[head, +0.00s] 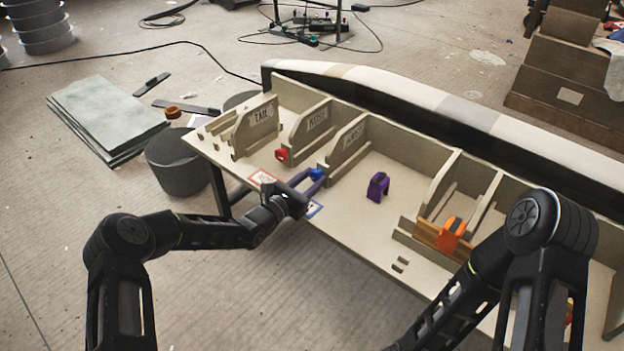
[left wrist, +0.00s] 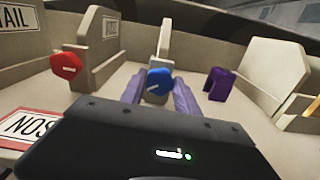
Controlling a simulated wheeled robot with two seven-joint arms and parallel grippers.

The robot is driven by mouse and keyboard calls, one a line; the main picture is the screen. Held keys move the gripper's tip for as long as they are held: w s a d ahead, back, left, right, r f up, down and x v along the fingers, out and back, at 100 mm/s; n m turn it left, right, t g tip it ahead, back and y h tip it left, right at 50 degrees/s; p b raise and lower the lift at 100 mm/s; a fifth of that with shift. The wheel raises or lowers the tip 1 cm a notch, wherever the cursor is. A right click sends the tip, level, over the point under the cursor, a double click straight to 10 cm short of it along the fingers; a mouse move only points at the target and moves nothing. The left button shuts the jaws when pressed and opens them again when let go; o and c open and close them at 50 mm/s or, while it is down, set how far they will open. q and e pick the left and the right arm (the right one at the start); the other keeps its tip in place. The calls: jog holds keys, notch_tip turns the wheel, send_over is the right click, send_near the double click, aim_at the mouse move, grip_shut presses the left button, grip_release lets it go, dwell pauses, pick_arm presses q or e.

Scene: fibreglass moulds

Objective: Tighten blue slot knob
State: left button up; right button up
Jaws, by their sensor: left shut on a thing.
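The knob's sides are partly hidden by the fingers. My right arm comes in at the lower right, but its gripper is outside the picture.
A red knob (head: 282,154) is on the holder to the left. A purple clip-like part (head: 377,186) stands on the bench (head: 345,215) to the right. An orange clamp (head: 451,231) stands farther right. Upright panels and a long mould line the back.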

pick_arm(q)
grip_shut()
jog(key=shift+m+p, duration=0.3)
jog(key=shift+m, duration=0.1)
jog(key=shift+m+p, duration=0.7)
jog(key=shift+m, duration=0.5)
jog(key=shift+m+p, duration=0.65)
jog(key=shift+m, duration=1.25)
jog(key=shift+f, duration=0.1)
jog(key=o, duration=0.9)
grip_release()
jog(key=shift+s, duration=0.1)
